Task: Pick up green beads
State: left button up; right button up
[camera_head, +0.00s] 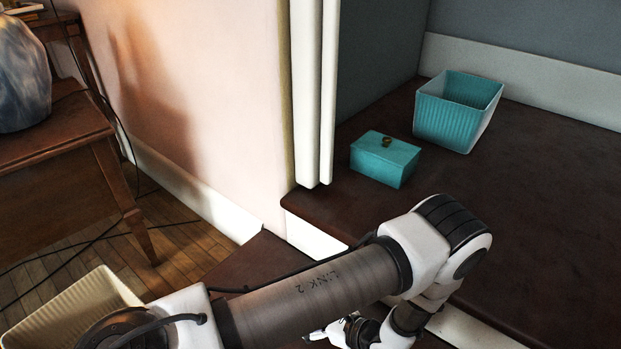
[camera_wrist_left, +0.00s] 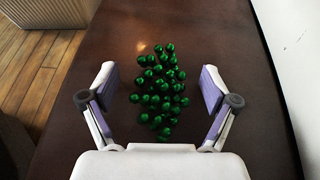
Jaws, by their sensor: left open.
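A loose heap of small shiny green beads (camera_wrist_left: 160,92) lies on a dark brown surface (camera_wrist_left: 225,35) in the left wrist view. My left gripper (camera_wrist_left: 158,80) is open, with one finger on each side of the heap. The fingers are apart from the beads and nothing is held. In the head view my left arm reaches across the bottom, and only a small part of its gripper shows at the lower edge. The beads are hidden there. My right gripper is in neither view.
A teal lidded box (camera_head: 384,161) and a teal ribbed bin (camera_head: 457,110) stand on the raised dark shelf. A cream ribbed container (camera_head: 72,312) is at lower left. A white wall (camera_wrist_left: 296,50) borders the beads' surface on the right. A wooden table (camera_head: 60,139) stands at left.

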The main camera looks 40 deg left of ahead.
pick_arm(q)
jog(key=c, duration=1.3)
jog(key=shift+r, duration=0.2)
